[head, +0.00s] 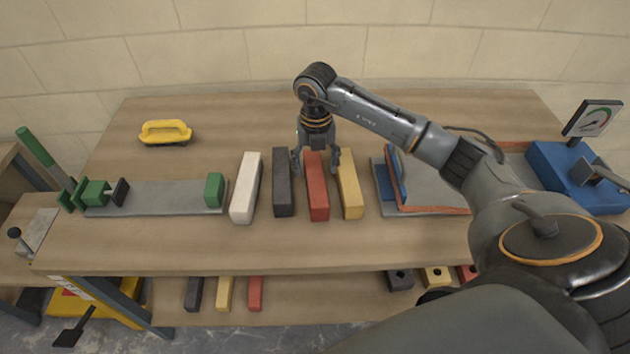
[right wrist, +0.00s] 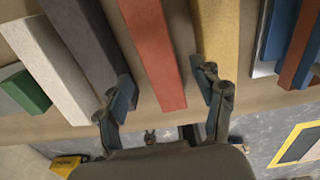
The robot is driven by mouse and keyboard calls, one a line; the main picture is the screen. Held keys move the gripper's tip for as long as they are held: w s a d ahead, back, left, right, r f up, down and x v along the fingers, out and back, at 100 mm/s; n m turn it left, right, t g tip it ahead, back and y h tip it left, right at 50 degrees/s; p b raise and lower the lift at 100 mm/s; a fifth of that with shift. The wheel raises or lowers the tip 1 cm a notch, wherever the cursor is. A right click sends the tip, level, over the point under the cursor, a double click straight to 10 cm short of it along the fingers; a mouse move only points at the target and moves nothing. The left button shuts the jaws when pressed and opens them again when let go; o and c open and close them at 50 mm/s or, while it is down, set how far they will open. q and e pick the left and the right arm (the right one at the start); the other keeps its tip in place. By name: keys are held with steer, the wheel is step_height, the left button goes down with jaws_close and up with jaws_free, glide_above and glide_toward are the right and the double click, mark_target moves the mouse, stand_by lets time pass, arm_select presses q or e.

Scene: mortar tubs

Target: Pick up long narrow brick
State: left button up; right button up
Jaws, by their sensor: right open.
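Several long narrow bricks lie side by side on the table: a white one (head: 245,188), a dark grey one (head: 283,182), a red one (head: 317,190) and a yellow one (head: 349,184). My right gripper (head: 316,168) is open and points down over the red brick, one finger on each side of it. In the right wrist view the red brick (right wrist: 154,50) runs between the open fingers (right wrist: 166,95), with the dark grey brick (right wrist: 85,40) at left and the yellow brick (right wrist: 218,40) at right. Whether the fingers touch any brick is unclear. My left gripper is not in view.
A grey plate with green clamp blocks (head: 160,198) lies at left, with a yellow-handled tool (head: 165,132) behind it. Stacked boards (head: 430,205) lie close to the right of the yellow brick. A blue device (head: 570,175) stands far right. More bricks (head: 225,293) sit on the lower shelf.

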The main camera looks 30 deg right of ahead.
mark_target(315, 176)
steer(key=shift+w+f, duration=0.1)
steer(key=shift+f, duration=0.25)
step_height(315, 176, down, 2)
steer(key=shift+f+p, duration=0.25)
steer(key=shift+p, duration=0.4)
step_height(315, 176, down, 2)
steer(key=shift+w+f, duration=0.1)
steer(key=shift+f, duration=0.1)
steer(key=shift+d+f, duration=0.1)
steer(key=shift+f, duration=0.15)
steer(key=shift+c, duration=0.8)
jaws_close()
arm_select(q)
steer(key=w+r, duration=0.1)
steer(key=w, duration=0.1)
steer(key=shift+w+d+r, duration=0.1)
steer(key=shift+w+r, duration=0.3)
arm_select(e)
steer(key=shift+r, duration=0.1)
